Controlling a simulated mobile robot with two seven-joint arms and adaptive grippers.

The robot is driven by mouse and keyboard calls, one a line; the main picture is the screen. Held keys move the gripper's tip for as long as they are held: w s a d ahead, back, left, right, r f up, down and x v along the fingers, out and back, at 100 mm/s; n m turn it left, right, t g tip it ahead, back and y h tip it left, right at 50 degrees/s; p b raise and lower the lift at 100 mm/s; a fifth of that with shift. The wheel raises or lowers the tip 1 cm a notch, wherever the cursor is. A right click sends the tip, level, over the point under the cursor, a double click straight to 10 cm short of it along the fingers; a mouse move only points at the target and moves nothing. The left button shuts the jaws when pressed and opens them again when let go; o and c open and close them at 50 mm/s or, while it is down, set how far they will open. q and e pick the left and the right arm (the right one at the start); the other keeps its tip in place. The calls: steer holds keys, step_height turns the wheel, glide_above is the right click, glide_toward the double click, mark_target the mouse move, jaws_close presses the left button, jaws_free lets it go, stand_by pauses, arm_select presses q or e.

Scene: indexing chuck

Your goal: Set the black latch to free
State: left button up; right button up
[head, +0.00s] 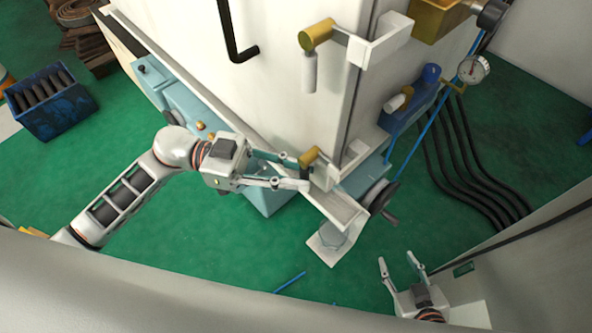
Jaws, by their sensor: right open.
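A black L-shaped bar (234,38) hangs on the white machine panel at the top centre; it is the most latch-like black part in view, but I cannot tell for sure that it is the latch. My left gripper (302,172) is well below it, at a small brass-ended fitting (310,155) on the machine's lower edge. Its two fingers are apart, one by the brass end and one lower. I cannot tell whether they touch or hold anything. My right gripper (398,262) is open and empty at the lower right, above the green floor and away from the machine.
A larger brass-ended handle (317,35) sits on the panel's right edge. A black handwheel (380,199), a pressure gauge (473,69) and a black knob (491,14) stick out at right. Black hoses (470,165) lie along the floor. A blue crate (48,100) stands far left.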

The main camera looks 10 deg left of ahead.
arm_select(q)
jaws_close()
steer(key=shift+s+d+r+n+t+h, duration=0.1)
steer(key=shift+s+d+n+t+h, duration=0.25)
steer(key=shift+n+h, duration=0.6)
steer(key=shift+s+d+f+n+t+h, duration=0.1)
steer(key=shift+s+d+n+t+h, duration=0.25)
steer(key=shift+n+h, duration=0.6)
steer(key=shift+s+d+r+n+t+h, duration=0.15)
steer(key=shift+d+n+h, duration=0.3)
steer(key=shift+n+h, duration=0.45)
steer(key=shift+t, duration=0.25)
